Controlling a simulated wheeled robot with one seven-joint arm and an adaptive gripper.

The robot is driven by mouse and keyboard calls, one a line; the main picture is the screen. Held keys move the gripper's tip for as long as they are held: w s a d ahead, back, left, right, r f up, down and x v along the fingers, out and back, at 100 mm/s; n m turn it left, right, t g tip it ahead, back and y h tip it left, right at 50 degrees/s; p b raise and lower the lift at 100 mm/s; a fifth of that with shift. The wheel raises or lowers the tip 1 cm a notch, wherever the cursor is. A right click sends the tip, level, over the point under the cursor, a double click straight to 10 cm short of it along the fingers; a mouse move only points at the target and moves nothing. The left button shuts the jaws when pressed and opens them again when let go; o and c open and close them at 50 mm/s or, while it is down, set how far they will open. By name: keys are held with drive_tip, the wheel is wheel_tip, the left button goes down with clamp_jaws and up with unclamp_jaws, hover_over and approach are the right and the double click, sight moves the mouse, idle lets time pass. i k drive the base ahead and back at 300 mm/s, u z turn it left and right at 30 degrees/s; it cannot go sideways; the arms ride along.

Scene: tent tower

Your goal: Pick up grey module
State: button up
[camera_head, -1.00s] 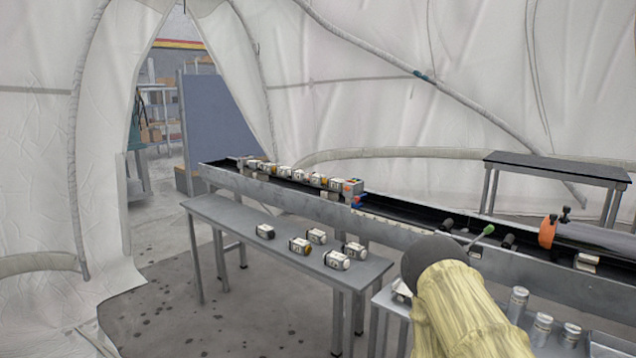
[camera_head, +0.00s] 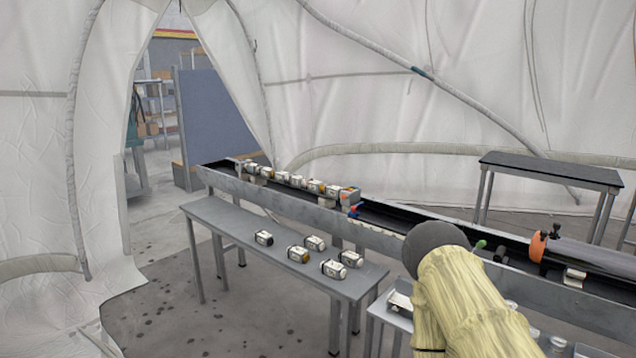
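Several small modules lie on the grey table in the middle: one at the left (camera_head: 264,238), one with a yellowish end (camera_head: 299,254), one behind it (camera_head: 315,243), one at the front (camera_head: 333,269) and one at the right (camera_head: 351,259). They look whitish-grey with dark ends and printed labels. I cannot tell which one is the grey module. My arm, in a yellow sleeve with a dark round joint, shows at the lower right. My gripper is not visible.
The grey table (camera_head: 222,222) has a bare left end. Behind it runs a long conveyor trough (camera_head: 285,204) with a row of modules (camera_head: 295,181). A lower table (camera_head: 385,312) with metal cylinders (camera_head: 558,342) is partly behind my arm. A dark table (camera_head: 550,170) stands at the back right.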

sight(311, 185)
drive_tip(key=z, duration=0.55)
drive_tip(key=i, duration=1.3)
drive_tip(key=u, duration=0.7)
drive_tip(key=i, duration=0.5)
drive_tip(key=u, duration=0.65)
